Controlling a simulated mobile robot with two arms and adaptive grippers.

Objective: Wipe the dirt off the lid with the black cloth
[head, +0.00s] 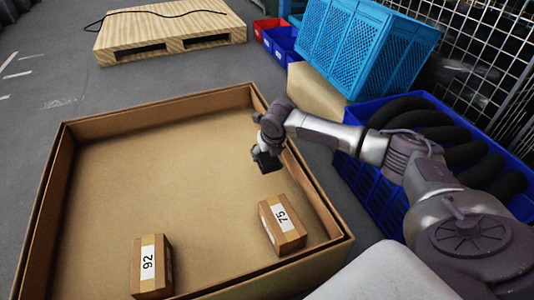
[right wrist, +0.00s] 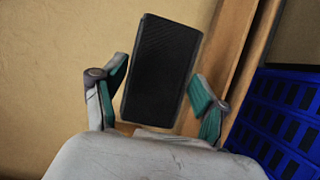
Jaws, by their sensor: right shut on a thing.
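My right gripper (head: 262,143) is shut on a black rectangular block-like thing (head: 267,162), held over the right side of a large open cardboard box. In the right wrist view the black thing (right wrist: 160,70) sits between the two green-padded fingers of the gripper (right wrist: 160,88), slightly tilted, with a finely textured face. I cannot tell whether it is the black cloth. I see no lid or dirt that I can make out. My left gripper is not in view.
The cardboard box (head: 160,110) holds a small carton marked 92 (head: 151,266) and one marked 75 (head: 281,222); its middle is clear. A blue crate (head: 352,170) with black tubes stands right, a light blue crate (head: 345,45) behind, and a wooden pallet (head: 165,30) at the back.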

